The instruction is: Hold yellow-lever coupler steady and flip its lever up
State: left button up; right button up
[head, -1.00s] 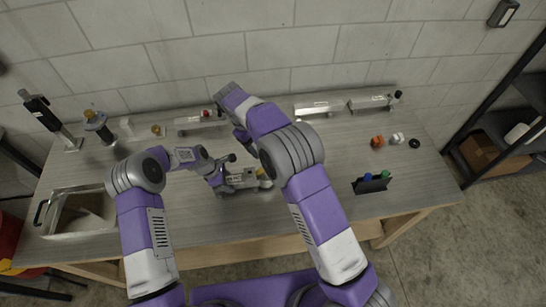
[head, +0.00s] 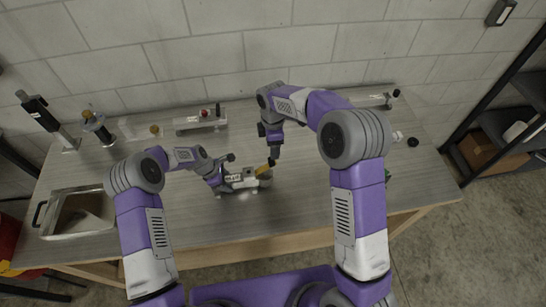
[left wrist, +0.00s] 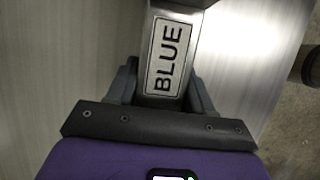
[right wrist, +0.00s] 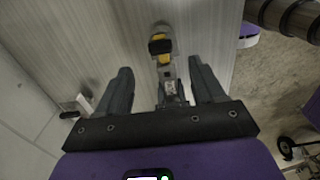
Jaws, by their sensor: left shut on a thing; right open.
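The coupler (head: 238,183) lies over the bench, a grey metal piece with a yellow lever (head: 262,171) at its right end. My left gripper (head: 218,180) is shut on the coupler's left part. In the left wrist view, the held bar (left wrist: 168,55) between the fingers has a label reading BLUE. My right gripper (head: 272,154) hangs just above and beside the lever end. Contact with the lever cannot be told.
A metal tray (head: 72,236) is at the left. Another trailer piece (head: 376,100) is partly behind my right arm. The bench (head: 220,225) in front of the coupler is clear.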

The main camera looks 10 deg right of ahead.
send_over(264, 167)
jog(key=d, duration=0.3)
notch_tip(264, 167, down, 8)
jog(key=shift+d, duration=0.15)
grip_shut()
